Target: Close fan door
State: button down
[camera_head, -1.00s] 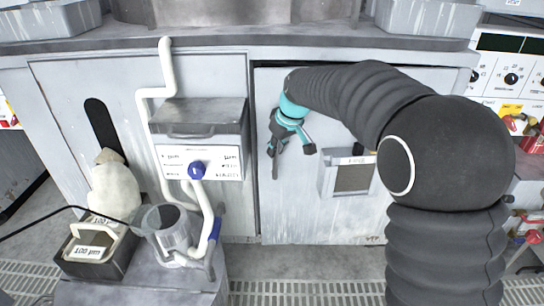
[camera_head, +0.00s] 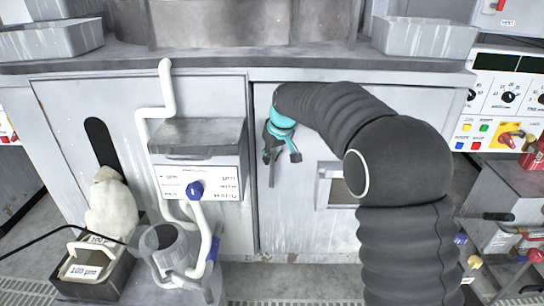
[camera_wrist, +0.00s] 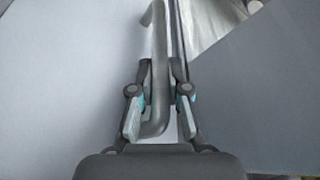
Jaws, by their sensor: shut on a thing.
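The fan door (camera_head: 330,228) is the grey right-hand cabinet door under the worktop, with a small framed vent window (camera_head: 338,188) partly hidden by my arm. It stands upright beside the left cabinet panel, with a dark seam between them. My gripper (camera_head: 277,160) is at the door's upper left, near that seam. In the wrist view, my gripper (camera_wrist: 158,105) is shut on the bent grey bar handle (camera_wrist: 160,60), which runs between its two fingers. The handle's lower part also shows below my gripper in the head view (camera_head: 272,195).
A grey control box (camera_head: 198,140) with a blue knob and white pipes juts from the left panel. A bin labelled 100 µm (camera_head: 95,275) and a clear jug (camera_head: 165,245) stand at lower left. Equipment with dials (camera_head: 508,98) is at the right.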

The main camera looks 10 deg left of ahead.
jog(key=c, duration=1.1)
grip_release()
jog(key=shift+w+d, duration=0.15)
jog(key=shift+w, duration=0.2)
jog(key=shift+c, duration=0.2)
jog(key=shift+s, duration=0.1)
jog(key=v, duration=1.2)
